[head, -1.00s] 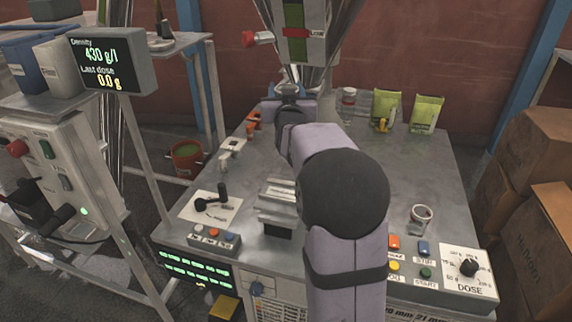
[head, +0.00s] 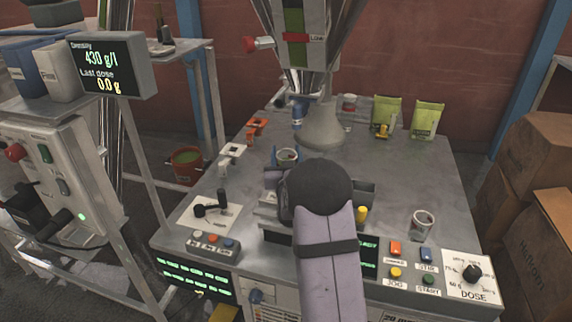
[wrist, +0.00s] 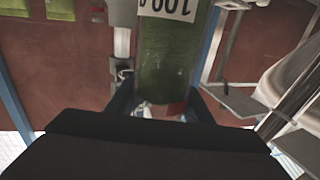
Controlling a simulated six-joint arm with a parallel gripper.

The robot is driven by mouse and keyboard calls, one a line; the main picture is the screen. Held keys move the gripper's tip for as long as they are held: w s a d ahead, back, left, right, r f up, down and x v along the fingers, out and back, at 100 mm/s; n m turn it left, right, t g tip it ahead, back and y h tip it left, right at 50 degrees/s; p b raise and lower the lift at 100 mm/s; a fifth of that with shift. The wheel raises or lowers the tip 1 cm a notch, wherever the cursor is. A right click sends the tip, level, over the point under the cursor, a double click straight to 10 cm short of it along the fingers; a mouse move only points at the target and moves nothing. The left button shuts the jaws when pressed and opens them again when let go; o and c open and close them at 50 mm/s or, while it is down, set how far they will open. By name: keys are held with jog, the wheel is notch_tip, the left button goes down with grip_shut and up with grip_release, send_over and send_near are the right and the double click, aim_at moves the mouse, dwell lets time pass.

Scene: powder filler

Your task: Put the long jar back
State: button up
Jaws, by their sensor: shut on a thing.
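My gripper (head: 281,160) is shut on the long jar, above the front middle of the steel table (head: 395,170). In the head view only the jar's round open rim (head: 288,153) shows; my wrist hides the rest. In the wrist view the jar (wrist: 165,62) looks green, with a white label carrying upside-down figures. My gripper's two dark blue fingers (wrist: 163,104) lie on either side of it. I cannot tell how high its base is above the table.
A grey cone (head: 322,128) stands behind the jar under the hopper (head: 305,45). A short jar (head: 423,222) stands right, near the dose panel (head: 470,275). A black lever (head: 212,205) is left; green bags (head: 386,112) stand behind. The right middle table is clear.

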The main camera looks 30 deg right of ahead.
notch_tip(320, 180, down, 4)
jog(key=shift+r, duration=0.15)
dwell(0.3)
jog(key=o, duration=1.3)
jog(key=shift+c, duration=0.2)
jog(key=shift+f, duration=0.2)
jog(key=shift+s, duration=0.15)
jog(key=shift+o, duration=0.5)
jog(key=b+v, duration=0.1)
jog(key=v, duration=0.6)
jog(key=shift+a, duration=0.3)
